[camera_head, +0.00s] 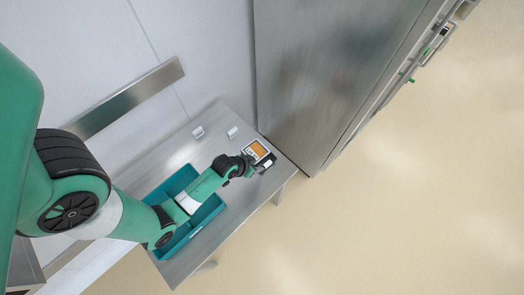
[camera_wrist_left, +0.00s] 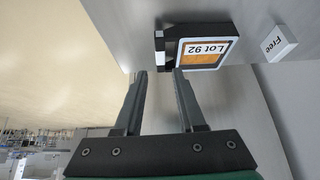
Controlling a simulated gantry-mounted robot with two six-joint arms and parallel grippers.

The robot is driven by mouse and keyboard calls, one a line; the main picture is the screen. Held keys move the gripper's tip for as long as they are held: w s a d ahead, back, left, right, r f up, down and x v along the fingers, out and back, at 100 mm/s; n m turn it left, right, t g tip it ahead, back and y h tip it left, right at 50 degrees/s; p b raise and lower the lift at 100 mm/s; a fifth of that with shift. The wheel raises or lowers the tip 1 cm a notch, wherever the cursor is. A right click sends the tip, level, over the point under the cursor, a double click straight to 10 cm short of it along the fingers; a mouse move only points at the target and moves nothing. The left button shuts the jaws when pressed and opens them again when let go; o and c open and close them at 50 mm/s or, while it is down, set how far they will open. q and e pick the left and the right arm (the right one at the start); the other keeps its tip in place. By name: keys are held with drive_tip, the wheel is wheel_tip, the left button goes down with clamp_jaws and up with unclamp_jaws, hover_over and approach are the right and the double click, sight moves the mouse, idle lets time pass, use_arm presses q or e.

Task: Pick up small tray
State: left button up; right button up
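The small tray (camera_head: 257,149) has a dark rim and a white-bordered orange top, and it sits near the far right end of the metal table. In the left wrist view the tray (camera_wrist_left: 208,48) reads "Lot 92" and has a black-and-white part (camera_wrist_left: 160,47) at its left side. My left gripper (camera_head: 262,163) is beside the tray. In the wrist view, the left gripper (camera_wrist_left: 160,74) is open, with its two fingertips apart near that black-and-white part and nothing seen between them. I cannot tell whether a finger touches the tray. My right gripper is not in view.
A teal bin (camera_head: 207,215) stands on the metal table (camera_head: 165,155) under my left arm. Two small white blocks (camera_head: 198,132) (camera_head: 232,132) stand at the back; one sign reads "Free" (camera_wrist_left: 279,43). A tall steel cabinet (camera_head: 320,75) rises behind the tray. Open floor lies right.

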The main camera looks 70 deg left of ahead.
sight(268, 163)
use_arm(q)
drive_tip(key=b+x, duration=0.1)
drive_tip(key=x, duration=0.1)
drive_tip(key=b+x, duration=0.1)
drive_tip(key=x, duration=0.1)
drive_tip(key=b+x, duration=0.1)
drive_tip(key=x, duration=0.1)
drive_tip(key=shift+w+a, duration=0.35)
drive_tip(key=shift+w, duration=0.1)
drive_tip(key=b+x, duration=0.3)
drive_tip(key=x, duration=0.2)
drive_tip(key=shift+w+d, duration=0.1)
drive_tip(key=shift+d, duration=0.05)
clamp_jaws()
